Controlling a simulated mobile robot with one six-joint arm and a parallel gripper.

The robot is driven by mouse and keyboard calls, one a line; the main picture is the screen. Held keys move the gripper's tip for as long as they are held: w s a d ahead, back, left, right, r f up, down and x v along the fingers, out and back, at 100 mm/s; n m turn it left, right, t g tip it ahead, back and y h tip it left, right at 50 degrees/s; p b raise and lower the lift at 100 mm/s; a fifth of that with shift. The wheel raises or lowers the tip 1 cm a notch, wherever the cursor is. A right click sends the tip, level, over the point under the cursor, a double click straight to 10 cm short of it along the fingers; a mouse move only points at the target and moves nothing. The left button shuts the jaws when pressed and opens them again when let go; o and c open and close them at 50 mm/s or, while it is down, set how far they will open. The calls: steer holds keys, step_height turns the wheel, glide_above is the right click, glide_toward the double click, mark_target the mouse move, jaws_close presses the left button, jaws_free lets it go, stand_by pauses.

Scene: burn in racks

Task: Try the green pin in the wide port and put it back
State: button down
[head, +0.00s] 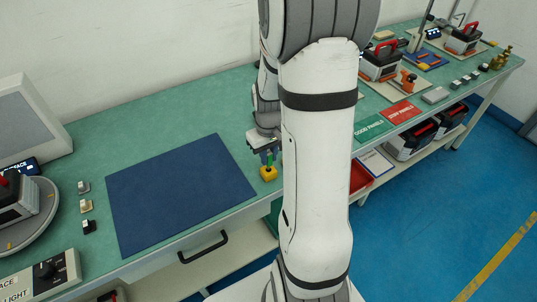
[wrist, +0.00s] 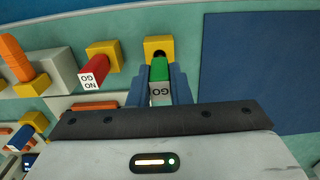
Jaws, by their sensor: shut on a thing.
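My gripper (head: 268,149) is shut on the green pin (wrist: 159,80), whose near end face reads GO. The pin is between the blue fingers in the wrist view. In the head view the green pin (head: 270,159) points down at a yellow block (head: 268,174) near the bench's front edge. The yellow block (wrist: 158,45) shows a dark round hole just beyond the pin in the wrist view. I cannot tell whether the pin's tip is inside the hole. A red pin (wrist: 94,72) marked NO GO stands in another yellow block to the left. I cannot identify the wide port.
A dark blue mat (head: 180,190) lies left of my gripper in the head view, clear of objects. An orange part (wrist: 15,58) stands left of the red pin. Green and red panel trays (head: 373,126) lie to the right. My arm hides part of the bench.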

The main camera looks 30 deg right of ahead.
steer(key=shift+f+b, duration=1)
steer(key=shift+f, duration=0.25)
stand_by(1.3)
stand_by(1.0)
steer(key=c, duration=1.3)
jaws_free()
steer(key=shift+o, duration=0.2)
steer(key=shift+a+r, duration=0.1)
steer(key=shift+r, duration=3.9)
